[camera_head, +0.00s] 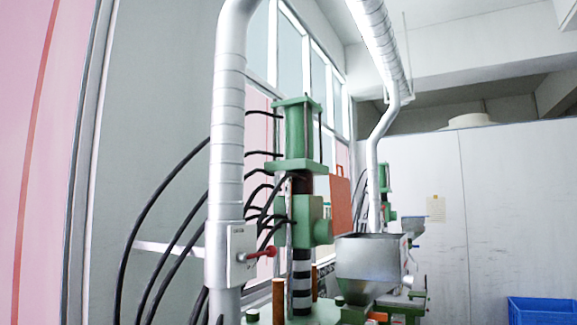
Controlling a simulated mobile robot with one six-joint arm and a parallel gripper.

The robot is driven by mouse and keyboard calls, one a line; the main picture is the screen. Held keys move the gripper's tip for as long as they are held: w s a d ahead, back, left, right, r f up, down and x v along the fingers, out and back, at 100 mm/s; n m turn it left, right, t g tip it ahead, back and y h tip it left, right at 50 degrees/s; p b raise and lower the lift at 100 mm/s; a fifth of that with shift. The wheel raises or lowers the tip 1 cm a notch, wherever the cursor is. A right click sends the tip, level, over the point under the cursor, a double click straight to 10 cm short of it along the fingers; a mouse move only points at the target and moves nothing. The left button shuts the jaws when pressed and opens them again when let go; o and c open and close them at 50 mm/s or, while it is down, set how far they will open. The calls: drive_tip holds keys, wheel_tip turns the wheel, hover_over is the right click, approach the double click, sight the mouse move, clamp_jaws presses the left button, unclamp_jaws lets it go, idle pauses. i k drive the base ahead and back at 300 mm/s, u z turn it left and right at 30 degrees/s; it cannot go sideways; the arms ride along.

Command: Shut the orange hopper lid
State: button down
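The orange hopper lid (341,206) stands upright and open, with a small handle at its top edge. It rises above the back left of the grey metal hopper (368,262). The hopper's top is uncovered, and its tapered lower part sits above the green machine (303,145). The lid's lower edge and hinge are hard to make out. My gripper is not in view.
Black hoses (165,215) curve to the machine. A blue crate (540,312) is at the lower right. Another grey hopper (412,227) stands farther back.

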sight(341, 200)
drive_tip(key=u, duration=0.15)
drive_tip(key=i, duration=1)
drive_tip(key=u, duration=0.05)
